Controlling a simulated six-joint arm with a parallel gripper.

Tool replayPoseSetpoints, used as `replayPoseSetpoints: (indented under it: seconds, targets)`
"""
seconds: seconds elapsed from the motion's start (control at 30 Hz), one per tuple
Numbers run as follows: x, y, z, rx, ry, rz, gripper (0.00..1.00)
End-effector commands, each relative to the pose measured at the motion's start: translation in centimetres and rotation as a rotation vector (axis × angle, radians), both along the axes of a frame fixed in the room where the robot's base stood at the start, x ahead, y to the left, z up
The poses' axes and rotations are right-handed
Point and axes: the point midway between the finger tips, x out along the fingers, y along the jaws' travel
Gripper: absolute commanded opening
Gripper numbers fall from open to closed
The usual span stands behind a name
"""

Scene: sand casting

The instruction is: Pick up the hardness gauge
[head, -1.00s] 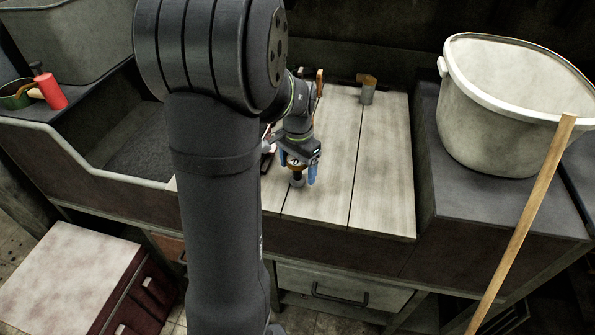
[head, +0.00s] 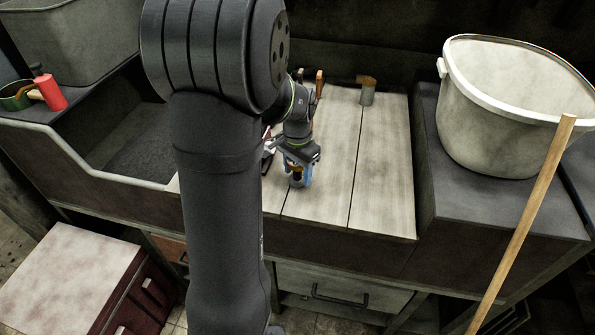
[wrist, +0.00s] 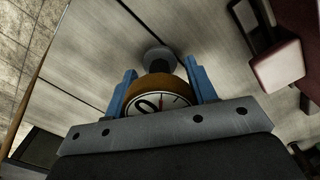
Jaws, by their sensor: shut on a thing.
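The hardness gauge (wrist: 160,92) is between the blue fingers of my gripper (wrist: 160,80) in the wrist view. It has a brass-coloured round body, a white dial with a dark marking and a red needle, and a grey round foot pointing toward the planks. In the head view my gripper (head: 299,180) is shut on the gauge (head: 296,178), low over the plank worktop (head: 335,190), left of its middle. The fingers and wrist partly hide the gauge there. I cannot tell whether its foot touches the planks.
A metal cup-like tool with a brown top (head: 367,92) stands at the back of the planks. A large pale bucket (head: 505,110) stands on the right bench. A sunken tray (head: 130,150) lies left. The right planks are clear.

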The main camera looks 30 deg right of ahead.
Motion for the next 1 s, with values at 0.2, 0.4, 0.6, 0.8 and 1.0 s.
replayPoseSetpoints:
  seconds: [0.2,0.4,0.6,0.8,1.0]
  targets:
    - [0.1,-0.1,2.6,-0.004,-0.004,0.0,0.2]
    - [-2.9,-1.0,5.7,-0.003,-0.003,-0.005,0.2]
    - [-7.2,-2.3,8.3,-0.003,-0.003,-0.005,0.2]
    - [-10.0,-3.2,10.0,-0.002,-0.002,-0.002,0.2]
    - [-11.1,-3.5,10.7,-0.002,-0.002,0.0,0.2]
